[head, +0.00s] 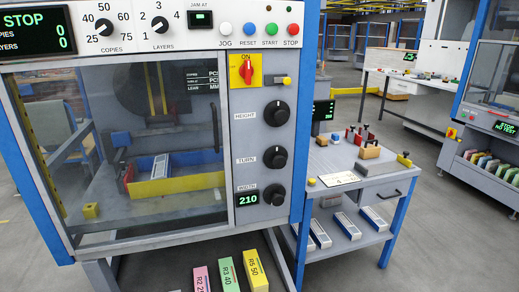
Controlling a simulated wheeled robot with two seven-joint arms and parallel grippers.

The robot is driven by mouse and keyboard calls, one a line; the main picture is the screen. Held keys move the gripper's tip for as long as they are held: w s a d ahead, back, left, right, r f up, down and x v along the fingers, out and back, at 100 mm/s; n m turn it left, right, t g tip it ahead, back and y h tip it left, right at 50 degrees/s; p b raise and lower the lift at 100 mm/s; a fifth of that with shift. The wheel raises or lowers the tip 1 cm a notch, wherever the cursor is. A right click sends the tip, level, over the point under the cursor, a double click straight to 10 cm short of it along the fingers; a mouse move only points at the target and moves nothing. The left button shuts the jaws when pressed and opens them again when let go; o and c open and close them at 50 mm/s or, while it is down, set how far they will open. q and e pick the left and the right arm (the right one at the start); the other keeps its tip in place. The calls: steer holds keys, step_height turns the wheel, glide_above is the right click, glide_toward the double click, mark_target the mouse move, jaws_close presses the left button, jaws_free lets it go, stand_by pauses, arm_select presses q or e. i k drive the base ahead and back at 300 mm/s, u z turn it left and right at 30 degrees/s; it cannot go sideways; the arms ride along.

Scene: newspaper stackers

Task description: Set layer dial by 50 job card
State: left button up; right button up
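The layers dial (160,25) is a black knob on the white panel at the top, marked 1 to 4; its pointer is too small to read surely. Left of it is the copies dial (104,27), marked 25 to 75. At the bottom, a yellow card-like block (255,272) is labelled "R5 50". Beside it stand a green one (229,276) labelled "R3 40" and a pink one (202,280), partly cut off. A white card (340,179) lies on the side table, its text too small to read. Neither gripper is in view.
The display (35,31) reads STOP with zeros. The panel has jog, reset, start and stop buttons (293,29). Below are a red switch (246,70), height, turn and width knobs (276,113), and a closed clear door (140,150).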

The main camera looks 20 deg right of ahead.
mark_target(160, 24)
steer(key=u, duration=0.35)
steer(key=k, duration=0.9)
steer(key=z, duration=0.85)
steer(key=i, duration=1)
steer(key=z, duration=0.5)
